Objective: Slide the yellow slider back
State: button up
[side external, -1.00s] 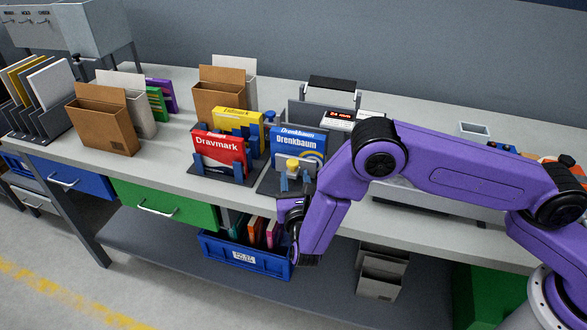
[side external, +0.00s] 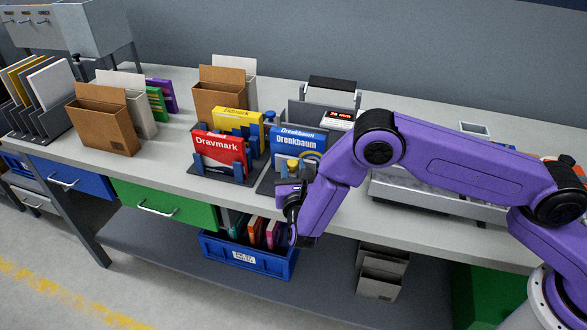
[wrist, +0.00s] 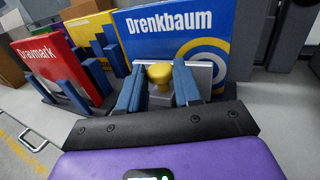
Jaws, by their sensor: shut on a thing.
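The yellow slider (side external: 292,165) is a small knob at the front of the blue-and-white Drenkbaum box (side external: 298,142). In the wrist view the yellow slider (wrist: 160,73) shows its round top and sits on a pale base just in front of the Drenkbaum box (wrist: 175,30). My gripper (side external: 290,181) is at the near side of the slider, over the front edge of the bench. In the wrist view my gripper (wrist: 159,88) has one blue finger on each side of the slider and is shut on it. The slider's lower part is partly hidden by the fingers.
A red Dravmark box (side external: 219,155) and a yellow box (side external: 238,120) stand in blue-pegged holders to the left. A device with a red digit display (side external: 340,114) stands behind. A blue crate (side external: 248,258) sits on the shelf below.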

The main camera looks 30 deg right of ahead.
jog(key=shift+s+a, duration=0.8)
jog(key=shift+s, duration=0.05)
jog(key=o, duration=0.7)
jog(key=v, duration=1.7)
jog(key=shift+s+a+f, duration=0.1)
jog(key=shift+s+a, duration=0.05)
jog(key=shift+s, duration=0.1)
